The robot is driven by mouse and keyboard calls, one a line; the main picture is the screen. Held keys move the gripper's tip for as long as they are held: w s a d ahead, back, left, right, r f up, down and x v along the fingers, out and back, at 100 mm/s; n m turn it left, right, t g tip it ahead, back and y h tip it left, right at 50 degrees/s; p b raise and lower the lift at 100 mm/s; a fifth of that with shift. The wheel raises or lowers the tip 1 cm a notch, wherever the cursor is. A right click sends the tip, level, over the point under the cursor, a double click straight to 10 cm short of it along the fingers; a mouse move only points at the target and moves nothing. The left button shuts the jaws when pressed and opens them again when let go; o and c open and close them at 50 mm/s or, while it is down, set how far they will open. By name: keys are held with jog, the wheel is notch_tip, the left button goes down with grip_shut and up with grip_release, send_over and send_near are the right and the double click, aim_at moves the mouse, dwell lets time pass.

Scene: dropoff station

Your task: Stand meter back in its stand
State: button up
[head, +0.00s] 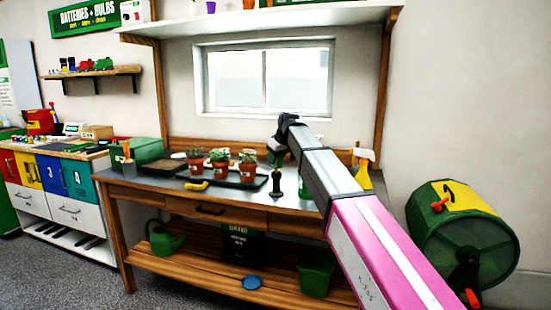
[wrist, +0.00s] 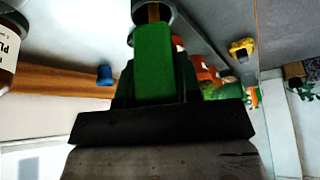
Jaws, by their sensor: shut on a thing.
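The meter (wrist: 155,65) is a green block with a brown-gold stem, held between my gripper's fingers in the wrist view. In the head view my gripper (head: 280,148) is above the workbench, with a bit of green showing below it. The stem points at a dark, pale-rimmed round thing at the top of the wrist view. A dark upright piece with a wider foot (head: 276,184) stands on the bench just below the gripper in the head view. I cannot tell whether it is the meter's stand, or whether the stem touches anything.
Potted plants (head: 220,163) stand in a black tray left of the gripper. A yellow thing (head: 196,186) lies at the bench's front edge. A yellow spray bottle (head: 362,170) stands to the right, partly behind my arm. A green box (head: 141,151) is at the bench's left end.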

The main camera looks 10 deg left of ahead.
jog(key=shift+f, duration=1.05)
dwell(0.9)
jog(key=o, duration=1.1)
jog(key=shift+r, duration=0.1)
